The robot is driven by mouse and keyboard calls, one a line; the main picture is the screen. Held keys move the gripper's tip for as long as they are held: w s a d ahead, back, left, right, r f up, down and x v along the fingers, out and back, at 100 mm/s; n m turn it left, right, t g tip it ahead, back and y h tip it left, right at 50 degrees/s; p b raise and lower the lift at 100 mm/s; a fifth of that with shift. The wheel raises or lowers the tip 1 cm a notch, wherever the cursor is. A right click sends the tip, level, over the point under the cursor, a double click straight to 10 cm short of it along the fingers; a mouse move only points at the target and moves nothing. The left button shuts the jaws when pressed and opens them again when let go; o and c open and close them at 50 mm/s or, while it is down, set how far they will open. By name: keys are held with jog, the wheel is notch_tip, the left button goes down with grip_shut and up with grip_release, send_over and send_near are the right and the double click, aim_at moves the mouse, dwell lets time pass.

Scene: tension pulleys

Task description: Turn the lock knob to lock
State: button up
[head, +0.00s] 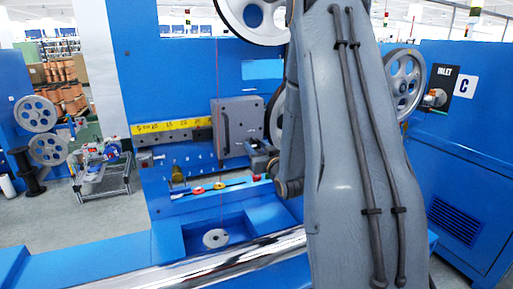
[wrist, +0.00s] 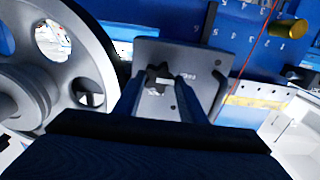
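The lock knob (wrist: 157,75) is a small dark star-shaped knob on a grey plate (wrist: 207,62) in the wrist view. A small light marking, too small to read, is to its right. My gripper (wrist: 160,92) is open, with one finger to the left and one to the right of the knob. I cannot tell whether the fingers touch it. In the head view, my gripper (head: 262,160) is at the lower right of the grey plate (head: 238,115) on the blue machine. The knob cannot be made out there.
A large grey pulley wheel (wrist: 35,85) is close to my gripper at the left of the wrist view. A yellow scale strip (head: 172,126) runs left of the plate. A brass-coloured peg (wrist: 287,29) sticks out from the blue panel. A shiny rail (head: 200,269) crosses below.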

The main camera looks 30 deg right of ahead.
jog(key=c, duration=0.4)
jog(key=shift+m, duration=0.3)
jog(key=m, duration=0.3)
jog(key=shift+d, duration=0.1)
jog(key=m, duration=0.5)
jog(key=m+p, duration=0.1)
jog(key=m, duration=0.3)
jog(key=shift+d, duration=0.15)
jog(key=shift+s+f+m+p, duration=0.15)
jog(key=shift+m+p, duration=0.2)
jog(key=shift+m, duration=2.35)
